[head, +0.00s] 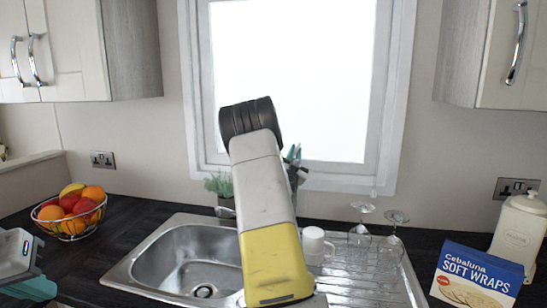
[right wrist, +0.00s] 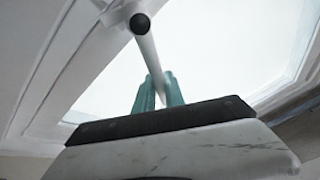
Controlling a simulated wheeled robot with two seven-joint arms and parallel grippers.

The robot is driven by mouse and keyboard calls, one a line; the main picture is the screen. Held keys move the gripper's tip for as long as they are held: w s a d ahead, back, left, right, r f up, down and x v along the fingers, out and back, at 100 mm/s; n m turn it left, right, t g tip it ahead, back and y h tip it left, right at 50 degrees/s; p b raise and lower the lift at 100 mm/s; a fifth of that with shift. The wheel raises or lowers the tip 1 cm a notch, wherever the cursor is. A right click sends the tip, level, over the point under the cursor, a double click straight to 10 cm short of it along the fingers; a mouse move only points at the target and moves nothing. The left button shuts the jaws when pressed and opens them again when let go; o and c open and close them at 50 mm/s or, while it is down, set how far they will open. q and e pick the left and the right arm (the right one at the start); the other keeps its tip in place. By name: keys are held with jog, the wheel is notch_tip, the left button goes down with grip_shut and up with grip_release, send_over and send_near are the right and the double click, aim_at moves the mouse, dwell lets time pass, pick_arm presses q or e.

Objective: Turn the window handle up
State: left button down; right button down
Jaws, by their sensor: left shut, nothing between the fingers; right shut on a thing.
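The window (head: 290,80) with its white frame fills the middle of the head view, behind my raised right arm. The window handle (right wrist: 148,55) is a thin pale bar with a black round end, seen in the right wrist view. It runs down from the frame side to between my right gripper's teal fingers (right wrist: 157,92), which are shut on it. In the head view the arm hides the handle, and only a bit of the right gripper (head: 293,155) shows. My left gripper (head: 36,288) is at the lower left, shut and empty, away from the window.
Below the window are a steel sink (head: 195,258), a small plant (head: 219,186), a white mug (head: 314,242) and upturned glasses (head: 359,236). A fruit basket (head: 72,215) stands left, a wraps box (head: 475,277) and cream canister (head: 519,228) right. Cabinets (head: 75,50) flank the window.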

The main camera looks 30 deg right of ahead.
jog(key=n+y, duration=0.1)
jog(key=w+a+n+t, duration=0.1)
jog(key=n, duration=0.1)
jog(key=n+t+y, duration=0.1)
jog(key=n, duration=0.1)
jog(key=shift+w+a+r+y, duration=0.25)
jog(key=shift+a+r+y, duration=0.05)
jog(key=shift+a, duration=0.1)
jog(key=shift+w+a+n+y, duration=0.3)
jog(key=shift+n+y, duration=0.1)
jog(key=shift+n, duration=0.4)
jog(key=shift+w+a+n+y, duration=0.2)
jog(key=shift+a+n+y, duration=0.15)
jog(key=shift+n, duration=0.45)
jog(key=c, duration=1.4)
grip_release()
jog(key=shift+r, duration=0.1)
jog(key=v, duration=0.7)
jog(key=shift+s+f, duration=0.25)
jog(key=shift+s, duration=0.1)
